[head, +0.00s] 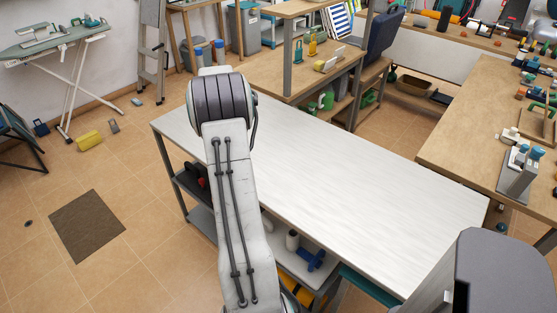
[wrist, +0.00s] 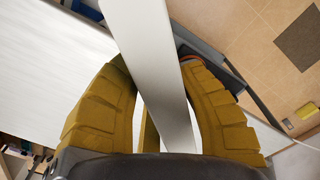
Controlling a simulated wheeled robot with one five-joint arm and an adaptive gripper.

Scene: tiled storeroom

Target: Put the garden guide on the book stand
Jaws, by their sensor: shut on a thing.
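In the wrist view my gripper (wrist: 152,62) has its two yellow fingers shut on a long pale slab. I take this slab to be the garden guide (wrist: 150,40), seen edge-on; its title does not show. It runs from the top edge of the view down between the fingers, with a yellowish strip beside its lower part. In the head view my arm stands over the far left part of the white table, and my gripper and the held thing are hidden behind it. I cannot pick out the book stand for certain in either view.
The white table (head: 340,175) has a bare top, with items on shelves below. A wooden bench (head: 470,135) at right carries tools and a grey block-like holder (head: 518,172). Another wooden table (head: 275,75) stands behind. A yellow case (head: 89,141) lies on the open floor at left.

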